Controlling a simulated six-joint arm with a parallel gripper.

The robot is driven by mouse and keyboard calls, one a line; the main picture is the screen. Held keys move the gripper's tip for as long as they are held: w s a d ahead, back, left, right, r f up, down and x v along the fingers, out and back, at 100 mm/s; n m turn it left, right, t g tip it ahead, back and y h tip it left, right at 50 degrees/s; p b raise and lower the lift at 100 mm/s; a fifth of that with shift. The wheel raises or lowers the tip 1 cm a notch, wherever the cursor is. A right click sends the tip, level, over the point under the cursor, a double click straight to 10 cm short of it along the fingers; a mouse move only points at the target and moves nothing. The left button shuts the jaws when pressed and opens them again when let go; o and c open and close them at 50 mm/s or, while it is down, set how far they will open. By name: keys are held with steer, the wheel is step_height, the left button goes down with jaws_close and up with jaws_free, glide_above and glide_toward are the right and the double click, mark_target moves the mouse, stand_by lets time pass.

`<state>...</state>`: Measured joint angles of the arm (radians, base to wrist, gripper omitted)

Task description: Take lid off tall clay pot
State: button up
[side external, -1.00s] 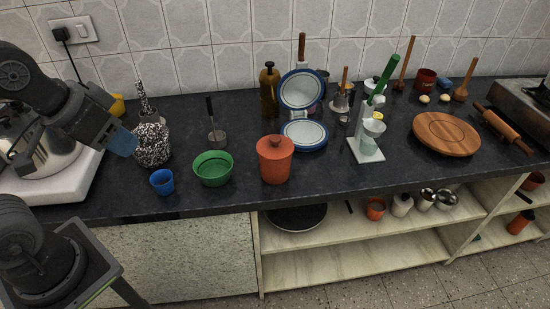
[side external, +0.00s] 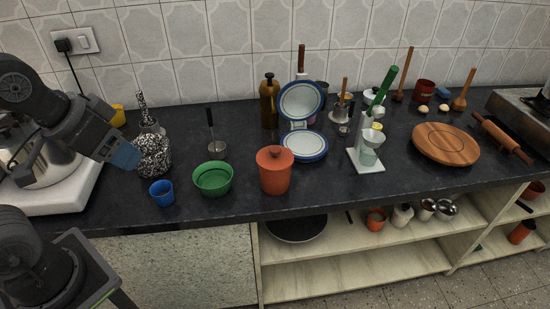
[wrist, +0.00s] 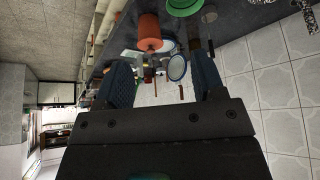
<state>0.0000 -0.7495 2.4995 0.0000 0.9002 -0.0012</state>
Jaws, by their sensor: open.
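The tall clay pot (side external: 275,180) is orange and stands upright near the front edge of the dark counter. Its orange lid (side external: 275,157), with a small knob on top, sits on its rim. In the wrist view the pot (wrist: 149,24) shows at the top between my fingers, with its lid (wrist: 151,45) pointing down in that picture. My gripper (side external: 126,156) has blue fingers and hangs at the left, well apart from the pot. Its two fingers (wrist: 162,75) are spread with nothing between them in the wrist view.
A green bowl (side external: 213,181) and a blue cup (side external: 162,193) stand between my gripper and the pot. A speckled vase (side external: 154,157) is right beside my gripper. A blue-rimmed white plate (side external: 303,146) lies behind the pot. Some bare counter lies right of the pot.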

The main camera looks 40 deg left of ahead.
steer(key=w+r+n+g, duration=0.1)
steer(key=w+r+n, duration=0.3)
steer(key=w, duration=0.3)
steer(key=n+g, duration=0.5)
steer(key=n, duration=0.9)
glide_above(275, 149)
step_height(275, 149, down, 9)
steer(key=shift+n, duration=0.3)
steer(key=f, duration=0.8)
steer(key=shift+s+a+f, duration=0.15)
steer(key=shift+a+f, duration=0.2)
steer(key=shift+f, duration=0.05)
steer(key=shift+w+d+f, duration=0.1)
steer(key=shift+d+f, duration=0.1)
steer(key=shift+f, duration=1.1)
steer(key=shift+w+d+f, duration=0.1)
steer(key=shift+d+f, duration=0.05)
steer(key=shift+f, duration=1.15)
steer(key=shift+c, duration=0.4)
steer(key=c, duration=0.9)
